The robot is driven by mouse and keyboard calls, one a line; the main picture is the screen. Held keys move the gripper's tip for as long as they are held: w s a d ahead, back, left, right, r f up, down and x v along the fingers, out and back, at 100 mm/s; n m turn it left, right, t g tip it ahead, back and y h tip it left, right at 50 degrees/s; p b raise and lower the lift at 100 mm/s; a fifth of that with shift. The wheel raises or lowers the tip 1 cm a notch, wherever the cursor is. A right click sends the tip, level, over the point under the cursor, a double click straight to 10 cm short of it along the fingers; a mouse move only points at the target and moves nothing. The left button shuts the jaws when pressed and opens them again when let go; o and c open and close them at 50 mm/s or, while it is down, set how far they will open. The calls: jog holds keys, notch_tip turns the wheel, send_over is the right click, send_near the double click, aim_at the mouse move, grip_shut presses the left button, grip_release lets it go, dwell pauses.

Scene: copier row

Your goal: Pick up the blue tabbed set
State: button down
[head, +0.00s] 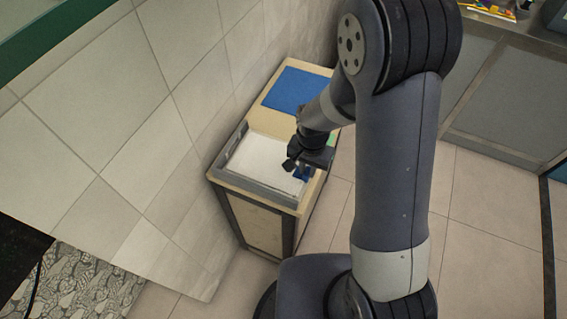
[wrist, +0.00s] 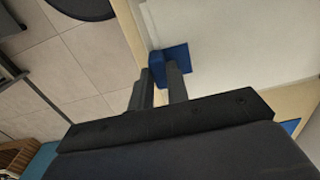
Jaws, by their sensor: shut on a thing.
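The blue tabbed set (wrist: 174,57) shows in the wrist view at the tips of my gripper (wrist: 160,80), whose two fingers are shut on its tab. In the head view a small part of the blue set (head: 301,173) shows just below my gripper (head: 296,163), at the right side of the white surface in the grey tray (head: 262,190). Much of the set's grip point is hidden by the fingers. I cannot tell whether the set touches the surface below it.
The tray sits on a narrow wooden cabinet (head: 262,222) against a tiled wall (head: 110,100). A larger blue sheet (head: 296,89) lies at the cabinet's far end. A grey counter (head: 505,95) stands at the right. Tiled floor (head: 480,200) is open between them.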

aim_at(297, 179)
jog(key=shift+r, duration=0.1)
notch_tip(297, 179, up, 10)
jog(key=shift+b, duration=0.35)
jog(key=shift+f, duration=0.3)
jog(key=shift+f+b, duration=3.8)
jog(key=shift+f, duration=0.9)
jog(key=shift+w+a, duration=0.2)
jog(key=shift+a, duration=0.3)
jog(key=shift+w+a, duration=0.15)
jog(key=shift+a, duration=0.35)
jog(key=shift+s+a, duration=0.2)
jog(key=shift+s, duration=0.3)
jog(key=shift+s+a, duration=0.2)
jog(key=shift+s, duration=0.3)
